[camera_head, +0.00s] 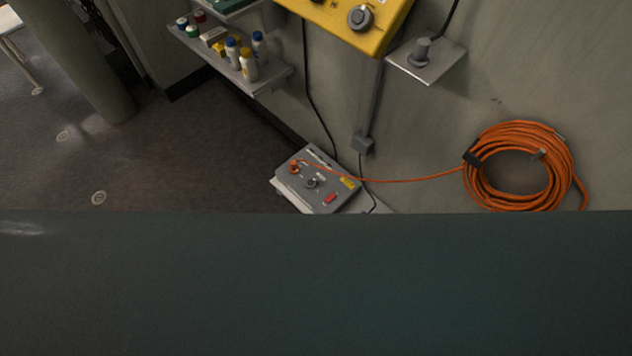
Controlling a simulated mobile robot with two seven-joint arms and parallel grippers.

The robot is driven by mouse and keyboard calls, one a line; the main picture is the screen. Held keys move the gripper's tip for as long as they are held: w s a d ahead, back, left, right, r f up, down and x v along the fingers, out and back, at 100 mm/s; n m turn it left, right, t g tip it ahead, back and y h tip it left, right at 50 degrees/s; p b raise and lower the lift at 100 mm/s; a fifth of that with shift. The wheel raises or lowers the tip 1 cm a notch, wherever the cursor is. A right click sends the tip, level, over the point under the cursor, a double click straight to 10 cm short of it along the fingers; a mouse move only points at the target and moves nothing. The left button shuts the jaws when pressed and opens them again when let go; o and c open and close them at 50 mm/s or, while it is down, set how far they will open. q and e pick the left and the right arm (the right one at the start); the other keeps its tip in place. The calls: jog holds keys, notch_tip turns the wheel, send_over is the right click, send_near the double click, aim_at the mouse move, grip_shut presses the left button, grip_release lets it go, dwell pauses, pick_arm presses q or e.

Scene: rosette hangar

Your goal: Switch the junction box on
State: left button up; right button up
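A grey box with controls on its top face (335,194), which looks like the junction box, sits low by the wall on a pale ledge. It has an orange plug (295,167) at its upper left, a dark round knob (312,183) in the middle, a red switch or button (330,198) near its front and a yellow label (348,183). Whether it is on or off I cannot tell. Its lowest edge is close to a large dark surface in front. Neither of my grippers is in view.
A dark green-grey surface (316,285) fills the lower half and hides what lies below. An orange cable coil (566,165) hangs on the wall. A yellow panel (340,22), a bottle shelf (268,82) and a small shelf (440,66) are above. Floor at left is open beside a pillar (75,55).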

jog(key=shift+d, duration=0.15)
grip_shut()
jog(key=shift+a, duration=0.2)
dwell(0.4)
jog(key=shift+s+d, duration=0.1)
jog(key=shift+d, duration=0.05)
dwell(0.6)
